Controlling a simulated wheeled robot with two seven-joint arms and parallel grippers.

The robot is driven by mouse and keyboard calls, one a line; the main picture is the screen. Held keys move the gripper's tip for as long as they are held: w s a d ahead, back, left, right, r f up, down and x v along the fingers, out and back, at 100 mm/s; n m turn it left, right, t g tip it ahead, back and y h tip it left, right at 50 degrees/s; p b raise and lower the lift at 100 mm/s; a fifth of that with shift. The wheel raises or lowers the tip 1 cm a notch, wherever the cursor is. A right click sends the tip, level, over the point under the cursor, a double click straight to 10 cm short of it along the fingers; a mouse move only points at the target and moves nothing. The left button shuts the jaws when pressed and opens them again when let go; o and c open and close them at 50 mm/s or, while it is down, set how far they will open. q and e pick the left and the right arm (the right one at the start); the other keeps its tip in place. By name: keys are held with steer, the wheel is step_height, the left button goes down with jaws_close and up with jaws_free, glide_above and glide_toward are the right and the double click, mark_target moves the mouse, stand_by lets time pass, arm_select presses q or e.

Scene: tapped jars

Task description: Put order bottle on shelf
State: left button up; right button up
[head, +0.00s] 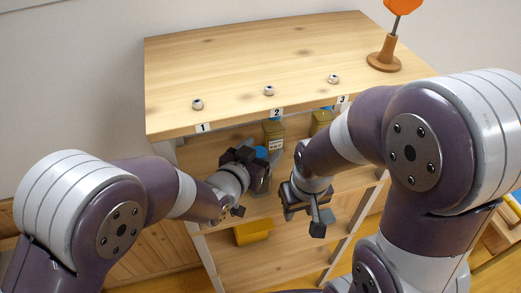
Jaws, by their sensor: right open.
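A wooden shelf unit (245,75) stands against the wall, with tags 1, 2 and 3 on its top's front edge. Below tag 2 an olive jar (273,129) with a small label sits on the upper shelf. A second olive jar (320,122) is partly hidden near tag 3. My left gripper (258,176) is at the upper shelf, beside a round blue-topped thing (261,152), possibly a bottle. Its fingers are mostly hidden, so I cannot tell whether it grips it. My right gripper (318,222) is open and empty in front of the shelves.
Three small metal knobs stand on the top, one of them (269,90) behind tag 2. An orange sign on a wooden stand (384,60) is at the top's right end. A yellow bin (252,232) sits on a lower shelf. The lower shelf's right part looks clear.

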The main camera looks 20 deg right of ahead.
arm_select(q)
steer(key=shift+s+d+r, duration=0.15)
steer(key=shift+s+d, duration=0.05)
steer(key=shift+s, duration=0.25)
steer(key=shift+a, duration=0.2)
steer(key=b+v, duration=0.2)
steer(key=v, duration=0.9)
arm_select(e)
step_height(320, 180, down, 2)
steer(key=shift+d+f, duration=0.1)
steer(key=shift+d, duration=0.05)
arm_select(q)
steer(key=shift+a, duration=0.15)
arm_select(e)
steer(key=shift+s, duration=0.1)
arm_select(q)
steer(key=shift+s, duration=0.15)
